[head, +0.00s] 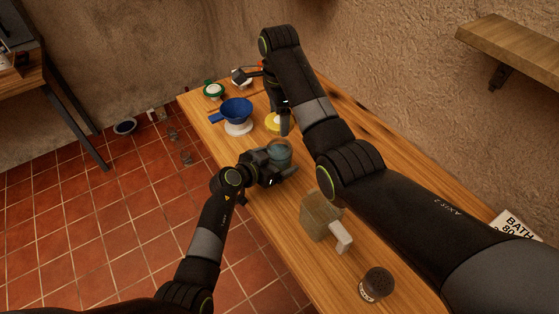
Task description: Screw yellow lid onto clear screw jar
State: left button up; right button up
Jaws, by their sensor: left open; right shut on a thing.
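The clear screw jar (281,148) stands on the wooden table, looking bluish. My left gripper (284,170) is open at the jar's near side; I cannot tell whether its fingers touch the jar. The yellow lid (272,122) is just behind the jar, up and slightly left of it in the head view, and apart from it. My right gripper (284,124) points down at the lid and is shut on it. Its fingertips are partly hidden, and the lid's height above the table is hard to judge.
A blue funnel-like piece (236,110) sits over a white round base (238,129) on the left. A green-rimmed item (213,90) stands at the far end. A sign (516,224) is at right.

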aim_at(279, 158)
pick_arm(q)
jog(key=shift+x, duration=0.8)
jog(key=c, duration=1.4)
jog(key=shift+c, duration=0.2)
pick_arm(e)
jog(key=shift+f, duration=2.45)
jog(key=shift+f, duration=0.1)
jog(key=shift+f, duration=0.75)
jog(key=shift+f, duration=0.6)
pick_arm(q)
jog(key=c, duration=0.5)
pick_arm(e)
jog(key=shift+m, duration=1.7)
